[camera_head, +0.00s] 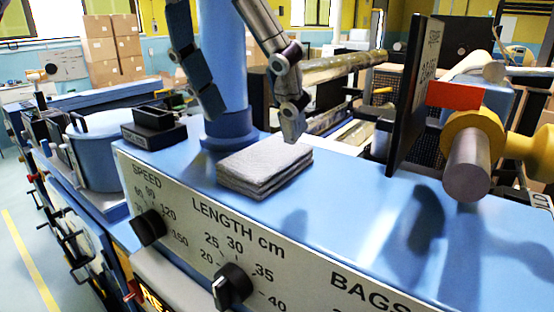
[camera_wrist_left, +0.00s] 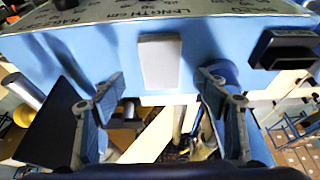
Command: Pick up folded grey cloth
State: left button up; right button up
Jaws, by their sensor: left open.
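The folded grey cloth (camera_head: 264,166) lies as a neat layered stack on the blue machine top (camera_head: 340,215), just behind the front panel edge. In the left wrist view, the cloth (camera_wrist_left: 160,60) is a pale rectangle centred ahead of the fingers. My left gripper (camera_head: 252,118) reaches in from the top of the head view with its two fingers spread wide. One fingertip is near the cloth's back right corner; I cannot tell if it touches. In the left wrist view, the left gripper (camera_wrist_left: 160,78) is open and empty. My right gripper is not in view.
A blue post (camera_head: 222,80) rises just behind the cloth, close to one finger. A small black box (camera_head: 153,130) sits to the left. A black upright panel (camera_head: 412,95) and a grey roller (camera_head: 467,170) stand to the right. The blue top between is clear.

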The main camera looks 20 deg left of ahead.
aim_at(267, 153)
pick_arm(q)
jog(key=shift+w+f, duration=0.1)
jog(key=shift+f, duration=0.4)
jog(key=shift+w+f, duration=0.1)
jog(key=shift+f, duration=0.1)
jog(key=x, duration=0.4)
jog(key=shift+w+d+r, duration=0.15)
jog(key=shift+w, duration=0.3)
jog(key=shift+w+f, duration=0.15)
jog(key=shift+f, duration=0.25)
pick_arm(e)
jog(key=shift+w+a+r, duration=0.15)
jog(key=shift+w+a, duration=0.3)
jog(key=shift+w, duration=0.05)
pick_arm(q)
jog(key=c, duration=1.2)
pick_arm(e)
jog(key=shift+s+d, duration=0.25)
